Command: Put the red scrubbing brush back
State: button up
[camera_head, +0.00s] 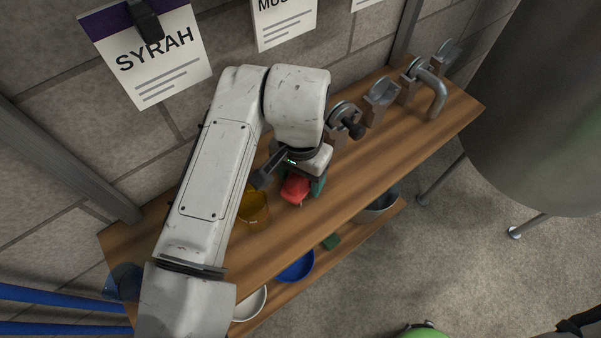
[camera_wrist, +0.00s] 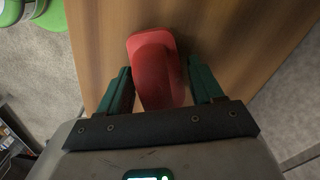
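The red scrubbing brush (camera_head: 295,188) is at the wooden upper shelf (camera_head: 365,172), below my gripper; it also shows in the wrist view (camera_wrist: 154,65). My gripper (camera_wrist: 162,80) has its two green fingers apart, one on each side of the brush's near part. A narrow gap shows between the brush and the right finger; the left finger is very close to it, and I cannot tell if they touch. In the head view my wrist hides part of the brush and most of the fingers. The brush's bristles are not visible.
An amber cup (camera_head: 254,208) stands left of the brush. Metal fittings (camera_head: 381,98) line the shelf's right part. Below are a blue bowl (camera_head: 298,267), a white bowl (camera_head: 249,304), a green block (camera_head: 331,241) and a grey bowl (camera_head: 380,206). A large tank (camera_head: 540,110) stands right.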

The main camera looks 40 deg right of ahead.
jog(key=shift+o, duration=1.3)
notch_tip(320, 180, up, 12)
jog(key=p, duration=1)
jog(key=shift+r, duration=0.15)
